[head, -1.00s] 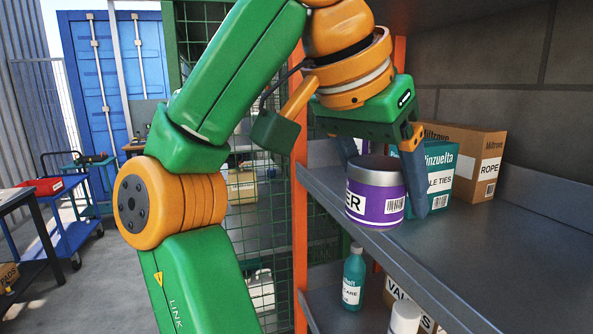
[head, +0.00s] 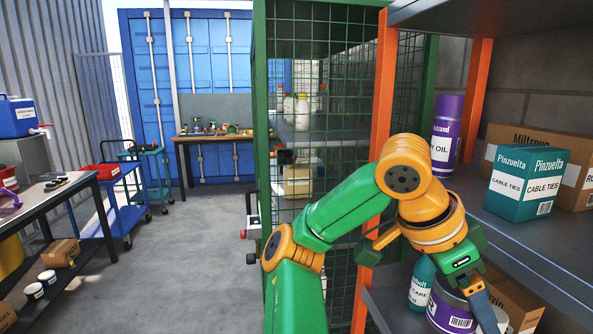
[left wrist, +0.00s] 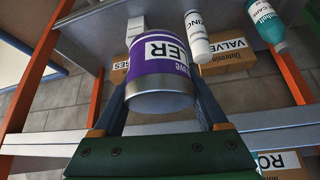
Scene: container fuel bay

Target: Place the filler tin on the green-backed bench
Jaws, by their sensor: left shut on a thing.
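The filler tin (head: 449,311) is a purple can with a white label ending in "ER". My left gripper (head: 462,294) is shut on it and holds it in front of the shelving, below the upper grey shelf. In the left wrist view the tin (left wrist: 160,75) sits between both fingers. In the head view one finger shows at the tin's right; the other is hidden. A bench (head: 212,136) with a grey-green back panel (head: 217,108) stands far off against the blue container, with several tools on its top. My right gripper is not in view.
The shelf (head: 545,245) holds a cable ties box (head: 523,184), cartons and a purple spray can (head: 444,135). A green mesh cage (head: 318,115) stands beside it. A dark table (head: 50,205) and blue trolley (head: 113,215) stand left. Open floor (head: 170,270) lies between.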

